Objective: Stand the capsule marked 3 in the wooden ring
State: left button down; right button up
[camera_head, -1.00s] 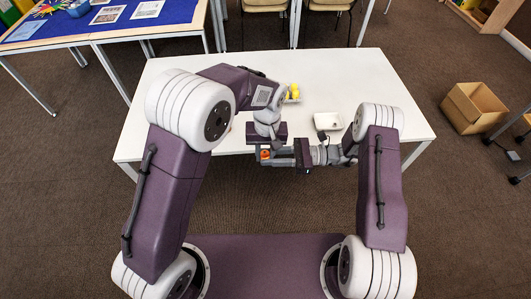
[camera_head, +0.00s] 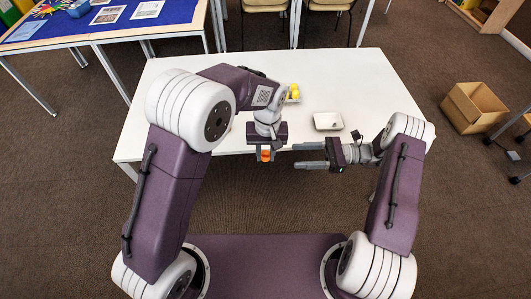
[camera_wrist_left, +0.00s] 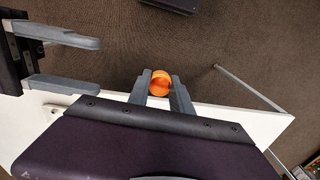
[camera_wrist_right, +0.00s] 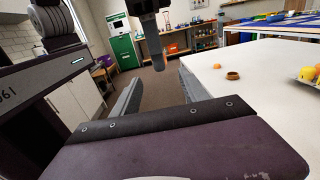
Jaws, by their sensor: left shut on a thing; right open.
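An orange capsule (camera_head: 265,155) is between the fingers of my left gripper (camera_head: 265,158), which is shut on it off the table's front edge. The left wrist view shows the capsule's round orange end (camera_wrist_left: 160,83); I can read no number on it. My right gripper (camera_head: 311,156) is open and empty, to the right of the capsule and apart from it. Its spread fingers also show in the left wrist view (camera_wrist_left: 98,66). A small brown ring (camera_wrist_right: 233,76), likely the wooden ring, lies on the white table in the right wrist view. The left arm hides it in the head view.
A small orange object (camera_wrist_right: 216,66) lies near the ring. A white tray (camera_head: 328,121) and a plate with yellow things (camera_head: 294,93) are on the white table (camera_head: 375,85). The table's right part is clear. A cardboard box (camera_head: 474,107) stands on the floor at right.

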jog(key=s+d+f+n+g+h, duration=0.4)
jog(key=s+d+f+n+h, duration=0.2)
jog(key=s+f+h, duration=0.5)
pick_arm(q)
jog(key=shift+a, duration=0.1)
jog(key=shift+s, duration=0.1)
pick_arm(e)
notch_tip(320, 180, up, 14)
jog(key=s+n+t+h, duration=0.1)
jog(key=n+t+h, duration=0.4)
jog(key=n, duration=0.6)
jog(key=shift+s+a+r+t+h, duration=0.15)
jog(key=shift+s+t+h, duration=0.2)
jog(key=shift+h, duration=0.55)
jog(key=shift+s, duration=0.1)
